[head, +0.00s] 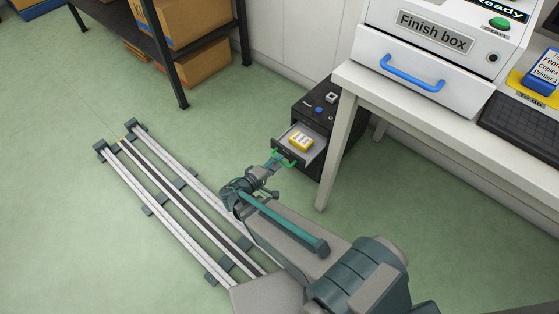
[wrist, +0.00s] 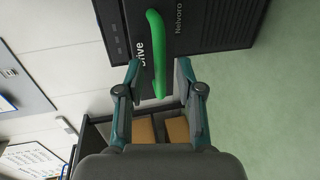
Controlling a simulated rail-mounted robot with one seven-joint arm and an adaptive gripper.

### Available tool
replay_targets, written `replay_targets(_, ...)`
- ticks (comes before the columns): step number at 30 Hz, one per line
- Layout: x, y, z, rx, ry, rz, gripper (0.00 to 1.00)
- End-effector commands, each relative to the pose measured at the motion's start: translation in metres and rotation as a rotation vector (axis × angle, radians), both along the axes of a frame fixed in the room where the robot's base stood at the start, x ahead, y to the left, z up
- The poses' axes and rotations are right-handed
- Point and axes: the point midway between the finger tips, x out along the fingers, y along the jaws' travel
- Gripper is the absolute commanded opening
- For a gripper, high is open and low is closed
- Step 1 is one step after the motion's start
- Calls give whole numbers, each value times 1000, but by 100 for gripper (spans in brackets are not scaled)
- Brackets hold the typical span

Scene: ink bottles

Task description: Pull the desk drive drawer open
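The black desk drive unit (head: 325,108) stands on the floor beside the white table leg. Its drawer (head: 318,150) is pulled out toward my arm, with a yellow-and-white item (head: 299,140) lying inside. A green bar handle (wrist: 157,50) is on the black drawer front (wrist: 205,28), which reads "Drive" in the wrist view. My gripper (wrist: 158,66) is at the handle, and its two fingers lie either side of the handle's lower part with gaps visible. The fingers look open, not closed on it. In the head view my gripper (head: 275,163) is small, close to the handle.
The white table (head: 343,92) carries the Finish box (head: 432,60) with a blue handle; its leg stands just right of the drawer. A dark shelf (head: 165,45) with cardboard boxes is at the upper left.

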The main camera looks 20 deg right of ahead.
Motion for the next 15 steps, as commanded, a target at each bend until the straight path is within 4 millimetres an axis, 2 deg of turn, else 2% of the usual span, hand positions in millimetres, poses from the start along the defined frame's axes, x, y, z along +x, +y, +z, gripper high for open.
replay_targets(9, -26, 47, 12, 0, -1, 4, 37)
replay_targets(15, -39, 69, 17, 0, 0, 2, 37)
